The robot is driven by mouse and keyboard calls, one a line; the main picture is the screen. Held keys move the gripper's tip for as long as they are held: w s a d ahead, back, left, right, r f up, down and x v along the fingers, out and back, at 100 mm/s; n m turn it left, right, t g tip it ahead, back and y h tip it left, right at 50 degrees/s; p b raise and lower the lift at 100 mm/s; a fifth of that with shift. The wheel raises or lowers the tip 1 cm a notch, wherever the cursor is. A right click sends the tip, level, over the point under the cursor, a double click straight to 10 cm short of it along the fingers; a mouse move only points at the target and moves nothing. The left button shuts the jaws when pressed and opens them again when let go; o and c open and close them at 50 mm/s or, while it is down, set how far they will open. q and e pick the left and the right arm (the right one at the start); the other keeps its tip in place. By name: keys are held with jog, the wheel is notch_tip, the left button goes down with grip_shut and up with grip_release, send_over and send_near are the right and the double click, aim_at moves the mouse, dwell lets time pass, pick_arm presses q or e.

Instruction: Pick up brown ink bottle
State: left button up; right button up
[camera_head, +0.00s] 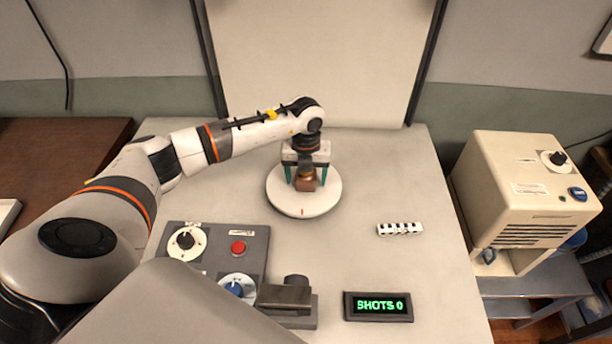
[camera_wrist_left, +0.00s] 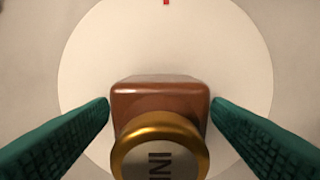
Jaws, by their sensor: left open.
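The brown ink bottle (camera_head: 306,184) stands on a round white turntable (camera_head: 320,205) in the middle of the table. In the left wrist view the bottle (camera_wrist_left: 160,92) shows a brown square body and a gold-rimmed cap with letters on it. My left gripper (camera_head: 306,178) is lowered over the bottle from above. Its two green fingers stand open on either side of the bottle. In the left wrist view the fingertips (camera_wrist_left: 160,108) flank the bottle, with a small gap visible at each side. My right gripper is not in view.
A grey control panel (camera_head: 254,263) with dials and a red button lies at the front left. A dark camera-like device (camera_head: 284,297) and a display reading "SHOTS 0" (camera_head: 378,306) stand at the front. A small black-and-white strip (camera_head: 400,229) lies right of the turntable. A beige machine (camera_head: 510,195) stands further right.

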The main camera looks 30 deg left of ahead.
pick_arm(q)
jog(key=c, duration=1.1)
jog(key=shift+c, duration=0.2)
jog(key=shift+r, duration=0.15)
